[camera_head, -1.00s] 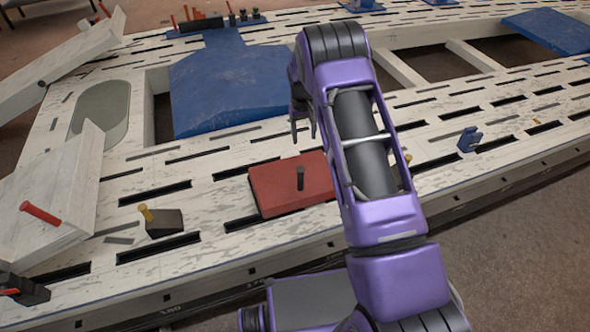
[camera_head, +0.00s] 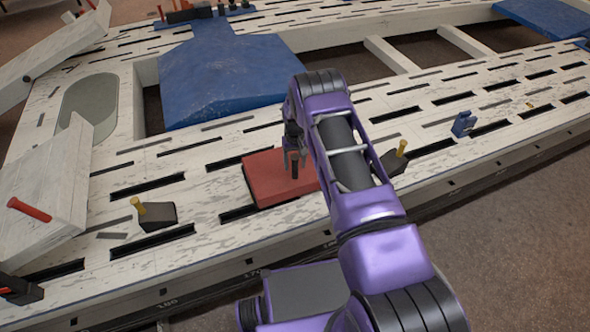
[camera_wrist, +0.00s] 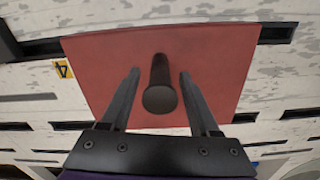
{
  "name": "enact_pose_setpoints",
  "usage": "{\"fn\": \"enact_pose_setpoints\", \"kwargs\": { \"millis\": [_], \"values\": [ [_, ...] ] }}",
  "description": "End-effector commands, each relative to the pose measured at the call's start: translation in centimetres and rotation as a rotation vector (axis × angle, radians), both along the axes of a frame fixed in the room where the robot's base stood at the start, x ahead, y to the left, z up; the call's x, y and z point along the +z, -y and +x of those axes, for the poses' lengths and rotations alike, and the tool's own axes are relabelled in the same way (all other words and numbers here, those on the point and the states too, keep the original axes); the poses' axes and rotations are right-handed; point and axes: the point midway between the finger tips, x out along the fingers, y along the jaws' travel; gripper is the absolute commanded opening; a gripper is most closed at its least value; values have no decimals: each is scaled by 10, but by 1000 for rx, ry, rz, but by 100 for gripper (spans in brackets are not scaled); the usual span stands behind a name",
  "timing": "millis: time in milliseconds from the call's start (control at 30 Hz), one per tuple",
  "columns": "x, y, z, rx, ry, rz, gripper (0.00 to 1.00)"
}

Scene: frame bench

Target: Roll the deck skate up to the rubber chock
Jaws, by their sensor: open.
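The deck skate (camera_head: 265,185) is a flat red slab with an upright black post (camera_head: 294,165), resting on the slotted pale bench top. A dark wedge-shaped chock with a yellow peg (camera_head: 160,219) sits left of the skate, apart from it. A similar dark wedge with a yellow peg (camera_head: 394,162) stands to the right, partly behind my arm. My gripper (camera_head: 293,147) is open above the skate at its post. In the wrist view, the fingers of my gripper (camera_wrist: 158,76) lie either side of the post (camera_wrist: 159,85), with gaps on both sides. Part of the skate is hidden by my arm.
A pale angled board with a red peg (camera_head: 30,209) stands at the left. A blue panel (camera_head: 225,80) lies behind the skate, and a small blue clamp (camera_head: 463,124) is at the right. The bench's front edge runs close before the skate.

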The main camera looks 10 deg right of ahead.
Motion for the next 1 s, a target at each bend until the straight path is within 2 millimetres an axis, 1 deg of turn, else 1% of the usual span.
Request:
{"fn": "enact_pose_setpoints", "kwargs": {
  "millis": [33, 200, 333, 567, 700, 867, 900, 1000],
  "values": [
    [-10, 0, 0, 0, -1, 0, 62],
    [-25, 0, 0, 0, 1, 0, 62],
    [-29, 0, 1, 0, 2, 0, 62],
    [-29, 0, 1, 0, 1, 0, 62],
    [-29, 0, 0, 0, 1, 0, 37],
    [-29, 0, 0, 0, 1, 0, 8],
    [-29, 0, 0, 0, 1, 0, 1],
    [-29, 0, 0, 0, 1, 0, 0]
  ]
}}
